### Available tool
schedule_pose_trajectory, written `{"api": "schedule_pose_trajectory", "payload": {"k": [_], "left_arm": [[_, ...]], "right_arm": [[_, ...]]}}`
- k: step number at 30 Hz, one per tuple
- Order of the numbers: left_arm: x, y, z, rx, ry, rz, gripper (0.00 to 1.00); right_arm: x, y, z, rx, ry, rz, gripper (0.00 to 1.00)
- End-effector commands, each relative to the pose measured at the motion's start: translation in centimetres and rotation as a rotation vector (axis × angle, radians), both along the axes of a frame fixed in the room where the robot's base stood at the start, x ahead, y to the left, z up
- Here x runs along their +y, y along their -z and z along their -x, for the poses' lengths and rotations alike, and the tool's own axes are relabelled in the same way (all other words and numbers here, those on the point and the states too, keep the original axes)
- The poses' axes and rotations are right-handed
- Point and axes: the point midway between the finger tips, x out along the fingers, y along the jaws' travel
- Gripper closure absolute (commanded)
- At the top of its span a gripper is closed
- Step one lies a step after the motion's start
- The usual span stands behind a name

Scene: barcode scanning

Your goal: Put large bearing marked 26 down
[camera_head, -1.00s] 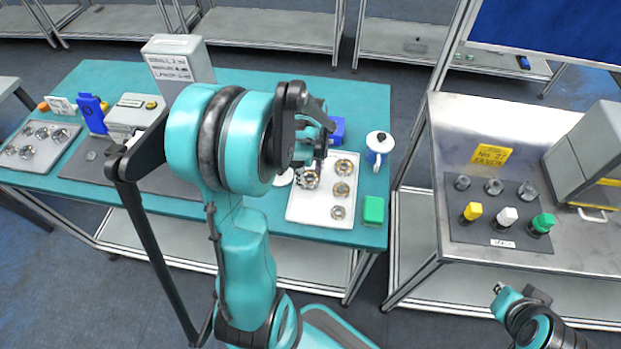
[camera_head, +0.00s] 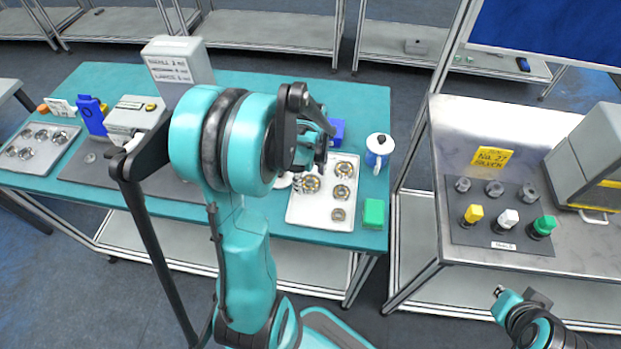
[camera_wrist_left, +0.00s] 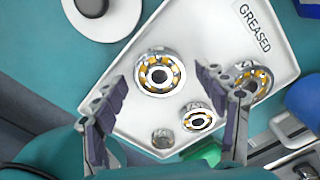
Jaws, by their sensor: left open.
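A large bearing (camera_head: 309,184) with an orange-and-silver ring lies on the white tray (camera_head: 312,214). In the left wrist view the bearing (camera_wrist_left: 158,74) lies flat between and beyond my finger tips; its marking is not readable. I take it for the one marked 26. My left gripper (camera_head: 322,150) is just above the tray's left part. In the wrist view its fingers (camera_wrist_left: 163,88) are spread and hold nothing. My right gripper (camera_head: 507,297) is low at the right, away from both tables; its jaws are unclear.
Other bearings lie on the tray's right side, one at the back (camera_head: 344,169). The tray's label reads GREASED. A green block (camera_head: 373,212), a white-and-blue pot (camera_head: 379,150) and a blue box (camera_head: 337,131) stand close by. A round white dish (camera_wrist_left: 103,12) is beside the tray.

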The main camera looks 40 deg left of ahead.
Motion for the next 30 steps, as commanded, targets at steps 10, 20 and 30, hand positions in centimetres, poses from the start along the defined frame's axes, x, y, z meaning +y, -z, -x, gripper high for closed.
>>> {"api": "schedule_pose_trajectory", "payload": {"k": [10,20,30], "left_arm": [[0.0,-7.7,0.0,0.000,0.000,0.000,0.28],[-0.2,-11.7,0.0,-0.004,-0.011,-0.002,0.28],[-6.3,-15.0,1.2,-0.191,-0.489,-0.009,0.28]], "right_arm": [[0.0,-2.6,0.0,0.000,0.000,0.000,1.00],[0.0,-3.5,0.0,0.000,0.000,0.000,1.00],[0.0,-3.4,0.0,0.000,0.000,0.000,1.00]]}}
